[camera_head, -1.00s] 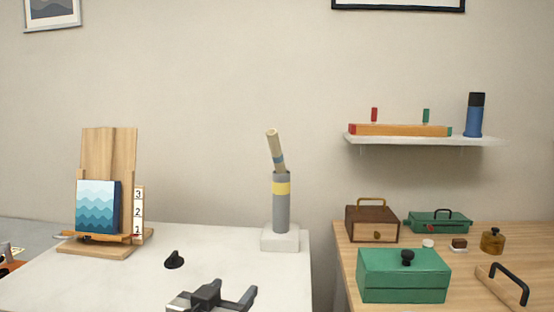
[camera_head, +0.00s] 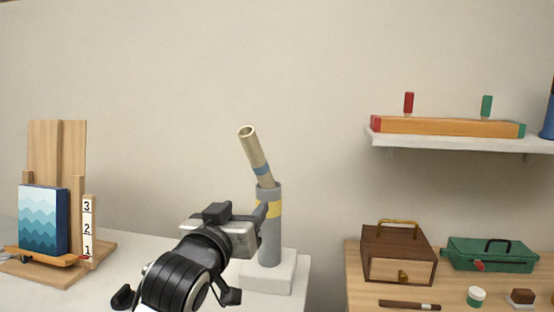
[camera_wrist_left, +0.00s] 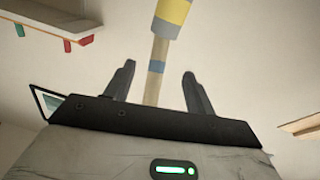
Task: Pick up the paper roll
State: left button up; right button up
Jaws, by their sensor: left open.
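The paper roll (camera_head: 255,155) is a tan hollow tube with a blue band. It leans to the left, its lower end inside a grey cylinder holder (camera_head: 270,235) with a yellow band on a white block. My left gripper (camera_head: 246,213) is open beside and in front of the holder's upper part, below the exposed roll. In the left wrist view, which looks inverted, the roll (camera_wrist_left: 156,82) appears between the two open fingers (camera_wrist_left: 159,69). I see no contact and cannot tell the depth between them. My right gripper is not in view.
An easel (camera_head: 72,160) with a wave picture stands left on the white table (camera_head: 130,250). A wall shelf (camera_head: 450,142) is at upper right. A brown box (camera_head: 385,258) and a green box (camera_head: 490,257) sit on the wooden table. The wall around the roll's top is clear.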

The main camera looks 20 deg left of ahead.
aim_at(262, 181)
pick_arm(q)
jog(key=w, duration=0.2)
jog(key=w+a, duration=0.1)
jog(key=w, duration=0.2)
jog(key=w+p, duration=0.1)
jog(key=w, duration=0.2)
jog(key=shift+w+a+r, duration=0.2)
jog(key=shift+a+r, duration=0.05)
jog(key=shift+w+a, duration=0.1)
jog(key=shift+w, duration=0.45)
jog(key=w, duration=0.2)
jog(key=w+a+p, duration=0.1)
jog(key=w, duration=0.1)
jog(key=shift+w+r, duration=0.1)
jog(key=shift+w, duration=0.5)
jog(key=c, duration=1.1)
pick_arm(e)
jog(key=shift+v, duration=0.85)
pick_arm(q)
jog(key=shift+c, duration=0.2)
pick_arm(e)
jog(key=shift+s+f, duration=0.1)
